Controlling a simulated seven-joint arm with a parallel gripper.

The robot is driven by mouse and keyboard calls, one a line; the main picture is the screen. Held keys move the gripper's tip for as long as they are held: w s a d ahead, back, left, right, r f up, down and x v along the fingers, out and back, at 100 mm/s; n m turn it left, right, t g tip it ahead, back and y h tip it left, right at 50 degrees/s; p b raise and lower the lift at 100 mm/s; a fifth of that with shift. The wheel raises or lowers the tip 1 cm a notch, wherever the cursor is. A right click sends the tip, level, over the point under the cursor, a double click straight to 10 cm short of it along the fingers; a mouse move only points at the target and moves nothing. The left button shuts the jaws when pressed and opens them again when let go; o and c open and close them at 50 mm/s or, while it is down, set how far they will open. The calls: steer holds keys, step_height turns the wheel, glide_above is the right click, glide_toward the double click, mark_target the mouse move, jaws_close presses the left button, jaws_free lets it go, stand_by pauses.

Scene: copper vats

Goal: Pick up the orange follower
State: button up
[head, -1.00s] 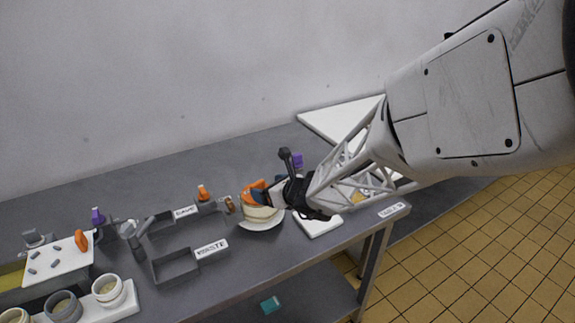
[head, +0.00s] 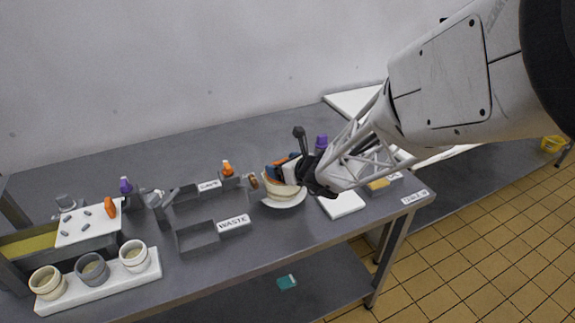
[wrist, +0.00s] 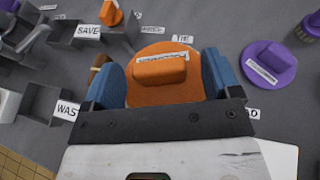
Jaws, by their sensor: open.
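The orange follower (wrist: 158,75), a round disc with a raised block bearing a label too small to read, lies between the two blue fingers of my gripper (wrist: 164,82) in the wrist view. One finger is on each side; I cannot tell whether they touch it. My gripper is open. In the head view my gripper (head: 284,165) is over a cream round mould (head: 284,180) on a white dish (head: 284,202). Only a little of the orange follower (head: 269,165) shows there, the rest being hidden by my gripper.
A purple disc with a block (wrist: 268,70) lies right of my gripper. SAVE (head: 187,197) and WASTE (head: 197,238) trays are to the left. Several round pots sit on a white slab (head: 110,289) at the front left.

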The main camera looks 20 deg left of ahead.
steer(key=c, duration=1)
steer(key=shift+c, duration=0.2)
steer(key=shift+r, duration=0.15)
steer(key=shift+r, duration=0.8)
steer(key=shift+s+d+r, duration=0.1)
steer(key=shift+r, duration=0.8)
steer(key=s+d+r, duration=0.1)
steer(key=s+d, duration=0.8)
steer(key=s, duration=0.3)
steer(key=shift+s+r, duration=0.2)
steer(key=shift+s, duration=0.2)
